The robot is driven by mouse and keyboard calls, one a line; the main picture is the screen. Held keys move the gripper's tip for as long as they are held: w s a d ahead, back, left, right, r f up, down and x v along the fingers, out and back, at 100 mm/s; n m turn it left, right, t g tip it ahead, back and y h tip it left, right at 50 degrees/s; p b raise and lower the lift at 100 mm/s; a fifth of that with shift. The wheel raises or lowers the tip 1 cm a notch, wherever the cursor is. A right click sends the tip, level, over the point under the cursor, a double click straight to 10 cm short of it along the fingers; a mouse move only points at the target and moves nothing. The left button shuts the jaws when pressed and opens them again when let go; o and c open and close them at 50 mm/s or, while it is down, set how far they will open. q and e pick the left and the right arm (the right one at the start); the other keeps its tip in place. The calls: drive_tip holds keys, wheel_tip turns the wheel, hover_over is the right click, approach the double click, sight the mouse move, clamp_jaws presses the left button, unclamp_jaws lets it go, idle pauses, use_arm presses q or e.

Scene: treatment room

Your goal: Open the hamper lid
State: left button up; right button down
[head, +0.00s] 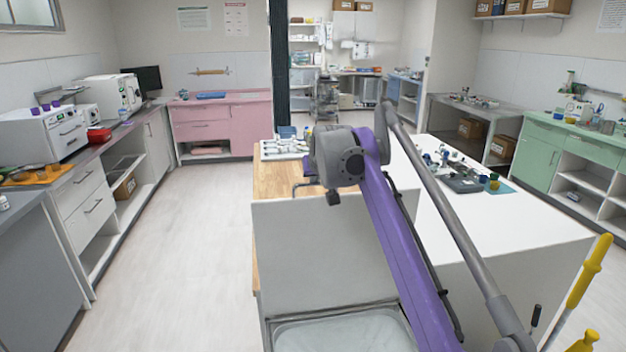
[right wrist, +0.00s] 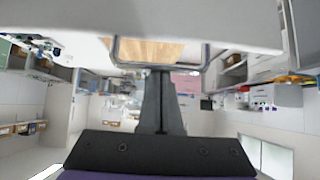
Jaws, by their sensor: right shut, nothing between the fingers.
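The hamper's grey lid (head: 300,245) stands raised, about upright, at the back of the hamper in the head view. The hamper's open mouth (head: 345,330) shows a pale lining below it, cut off by the bottom edge. My right gripper (head: 334,198) is at the lid's top edge, partly hidden by my wrist. In the right wrist view its fingers (right wrist: 161,85) are shut and empty, with their tips close to a grey loop-shaped handle (right wrist: 120,50). I cannot tell whether they touch it. The lid (right wrist: 190,20) fills the top of that view. My left gripper is not in view.
A white-topped island (head: 500,225) with a wooden section stands behind and right of the hamper, carrying small items. Yellow-handled tools (head: 588,270) stand at the right. The floor (head: 190,250) to the left is clear, up to the grey counters.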

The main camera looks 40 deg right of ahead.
drive_tip(key=s+a+t+b, duration=0.1)
drive_tip(key=s+a+b, duration=0.1)
drive_tip(key=s, duration=0.3)
drive_tip(key=shift+s+a+f+h, duration=0.25)
drive_tip(key=shift+a+h, duration=0.15)
drive_tip(key=shift+a, duration=0.1)
